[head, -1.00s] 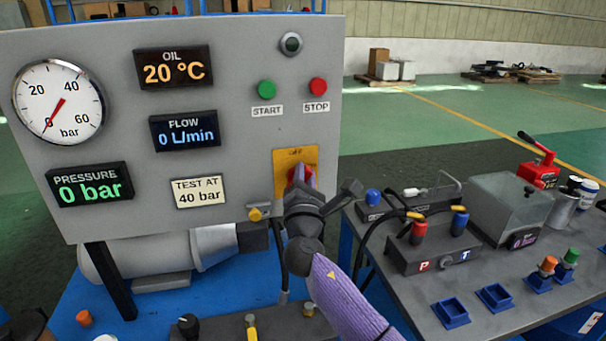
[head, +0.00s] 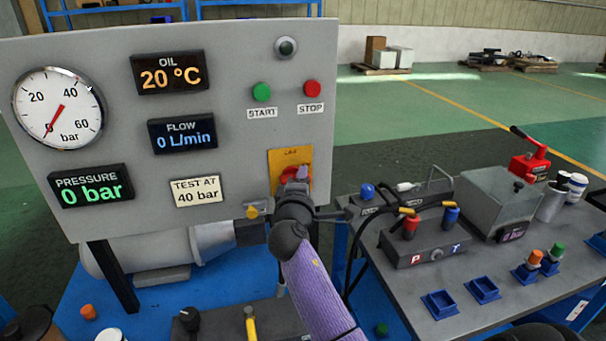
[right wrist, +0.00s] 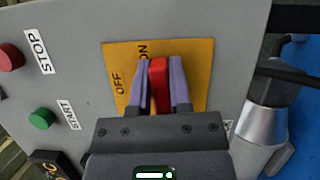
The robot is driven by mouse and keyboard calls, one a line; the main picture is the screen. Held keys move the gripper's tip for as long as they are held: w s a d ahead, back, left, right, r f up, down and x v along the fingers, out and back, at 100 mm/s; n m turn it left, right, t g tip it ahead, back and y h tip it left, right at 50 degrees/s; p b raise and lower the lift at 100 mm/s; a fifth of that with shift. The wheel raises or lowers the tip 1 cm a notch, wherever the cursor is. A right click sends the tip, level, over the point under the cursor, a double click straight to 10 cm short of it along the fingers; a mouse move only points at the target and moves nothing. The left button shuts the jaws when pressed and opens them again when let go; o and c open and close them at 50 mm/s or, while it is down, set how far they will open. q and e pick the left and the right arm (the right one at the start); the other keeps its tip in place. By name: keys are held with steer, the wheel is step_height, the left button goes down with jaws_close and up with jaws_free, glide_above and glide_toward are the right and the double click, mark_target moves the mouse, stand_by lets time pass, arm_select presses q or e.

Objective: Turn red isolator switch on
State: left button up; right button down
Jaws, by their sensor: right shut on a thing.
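The red isolator switch (right wrist: 158,80) sits on a yellow plate (right wrist: 197,58) marked OFF and ON; in the head view the switch (head: 290,174) is partly hidden behind my gripper. In the right wrist view its handle's upper end lies beside the word ON, away from OFF. My right gripper (right wrist: 160,85) is shut on the handle, one purple finger on each side; in the head view the gripper (head: 294,190) is up against the plate. My left gripper is not in view.
The grey panel (head: 95,210) carries a green START button (head: 262,92), a red STOP button (head: 312,88) and a pressure display (head: 90,187) reading 0 bar. A dark bench (head: 395,285) with hose fittings and a grey box (head: 495,205) stands close to the right of my arm.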

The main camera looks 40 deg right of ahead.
steer(key=shift+f+m, duration=0.15)
steer(key=shift+m, duration=0.25)
stand_by(0.3)
steer(key=c, duration=0.6)
jaws_free()
steer(key=shift+o, duration=0.2)
steer(key=p+v, duration=0.1)
steer(key=v, duration=0.9)
steer(key=shift+p, duration=0.35)
